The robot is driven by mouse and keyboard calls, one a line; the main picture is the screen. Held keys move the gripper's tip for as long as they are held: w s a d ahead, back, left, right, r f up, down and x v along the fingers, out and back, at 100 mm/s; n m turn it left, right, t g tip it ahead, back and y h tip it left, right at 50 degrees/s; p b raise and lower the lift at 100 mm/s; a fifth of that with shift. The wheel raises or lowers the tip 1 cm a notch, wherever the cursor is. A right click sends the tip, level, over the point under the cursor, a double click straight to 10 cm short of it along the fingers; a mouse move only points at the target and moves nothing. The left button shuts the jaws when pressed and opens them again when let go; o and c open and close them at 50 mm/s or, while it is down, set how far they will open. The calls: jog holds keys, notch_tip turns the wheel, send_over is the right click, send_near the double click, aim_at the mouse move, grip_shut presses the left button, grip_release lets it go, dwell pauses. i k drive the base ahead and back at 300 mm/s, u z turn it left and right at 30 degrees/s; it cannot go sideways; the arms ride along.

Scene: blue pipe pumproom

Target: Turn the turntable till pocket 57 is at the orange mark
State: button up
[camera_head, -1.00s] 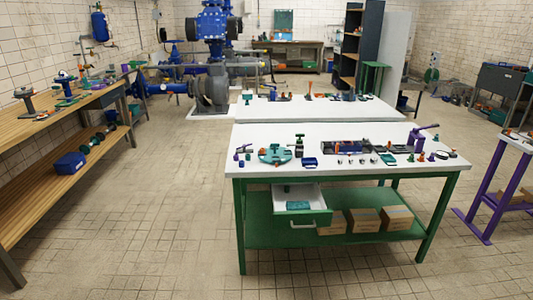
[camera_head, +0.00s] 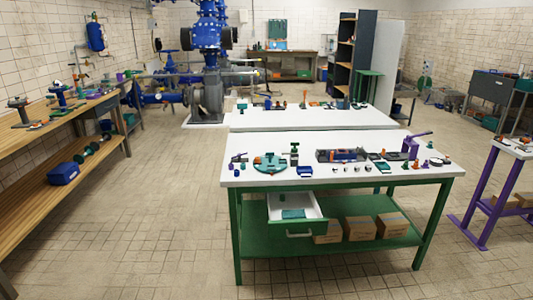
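A round teal turntable (camera_head: 270,162) lies on the left part of the white top of the green-legged workbench (camera_head: 340,177). Small dark and orange details show on it, but the pocket numbers and the orange mark are too small to read from here. My gripper and arm are not in view. Nothing of mine touches the turntable.
An open drawer (camera_head: 297,210) juts out from the bench front. Cardboard boxes (camera_head: 361,228) stand on its lower shelf. A wooden bench (camera_head: 62,124) runs along the left wall, and a purple-legged table (camera_head: 490,195) stands at right. The tiled floor (camera_head: 150,235) in front is clear.

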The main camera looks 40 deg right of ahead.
aim_at(270, 162)
jog(key=z, duration=0.05)
jog(key=k, duration=0.25)
jog(key=u, duration=3.8)
jog(key=k, duration=0.85)
